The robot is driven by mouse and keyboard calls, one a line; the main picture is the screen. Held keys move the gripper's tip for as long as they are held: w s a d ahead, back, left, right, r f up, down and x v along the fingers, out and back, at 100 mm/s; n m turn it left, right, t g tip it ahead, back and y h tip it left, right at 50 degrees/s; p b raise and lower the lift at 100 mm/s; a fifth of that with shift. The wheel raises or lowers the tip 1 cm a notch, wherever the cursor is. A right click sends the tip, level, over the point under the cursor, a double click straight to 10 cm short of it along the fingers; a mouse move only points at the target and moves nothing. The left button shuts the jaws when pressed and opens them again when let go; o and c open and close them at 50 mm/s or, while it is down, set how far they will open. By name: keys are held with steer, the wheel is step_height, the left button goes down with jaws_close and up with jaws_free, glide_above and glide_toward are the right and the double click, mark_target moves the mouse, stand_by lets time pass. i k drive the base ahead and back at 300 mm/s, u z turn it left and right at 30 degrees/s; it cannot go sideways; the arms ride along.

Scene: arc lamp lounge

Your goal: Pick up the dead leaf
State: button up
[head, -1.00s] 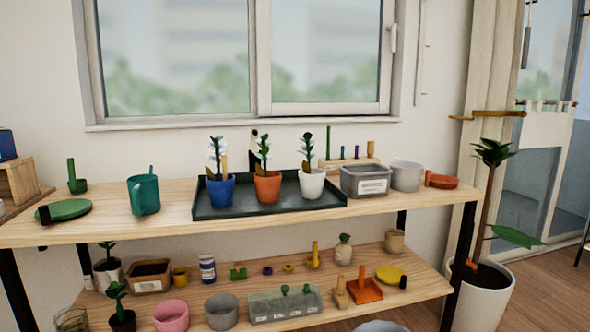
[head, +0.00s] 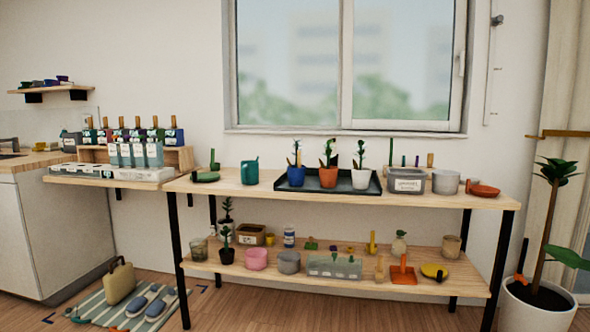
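I cannot make out a dead leaf for certain in the head view. Three small potted plants stand on the dark tray (head: 342,190) on the upper shelf: one in a blue pot (head: 296,177), one in an orange pot (head: 328,177) and one in a white pot (head: 361,179). A tall plant (head: 551,215) stands in a large white pot (head: 538,312) on the floor at the right, with a small orange item (head: 521,278) at its rim. Whether that item is a leaf or a tool, I cannot tell. My gripper is not in view.
The two-level wooden shelf (head: 225,183) holds a teal mug (head: 250,172), a grey bin (head: 406,181), and an orange dustpan (head: 403,274) below. A striped mat (head: 110,311) with slippers (head: 155,308) and a bag (head: 119,282) lies at front left. Wooden floor shows in front.

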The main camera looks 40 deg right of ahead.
mark_target(360, 178)
steer(key=u, duration=0.15)
steer(key=i, duration=0.65)
steer(key=z, duration=0.55)
steer(key=i, duration=1.4)
steer(key=z, duration=1.7)
steer(key=i, duration=0.75)
steer(key=z, duration=0.9)
